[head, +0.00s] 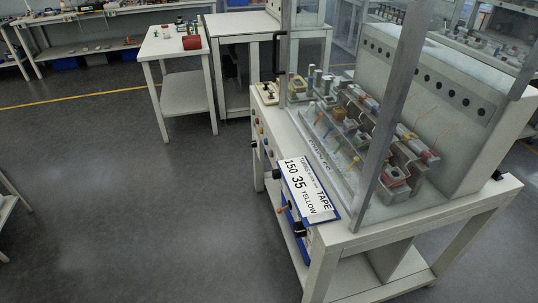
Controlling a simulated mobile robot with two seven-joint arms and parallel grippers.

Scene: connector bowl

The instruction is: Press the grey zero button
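I cannot make out a grey zero button in the head view; it is hidden or too small to tell. A white workbench (375,228) stands at the right with a glass-sided enclosure on top. Small knobs or buttons (261,130) run along its left front edge, too small to read. A small beige device with a dark top (268,91) sits at the bench's far left corner. A blue-edged sign (306,187) reading "150 35 YELLOW" and "TAPE" hangs at the front. Neither of my grippers is in view.
Inside the enclosure are angled racks of coloured connectors (350,125). Shelves line the back left. The grey floor (130,210) at left and centre is clear.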

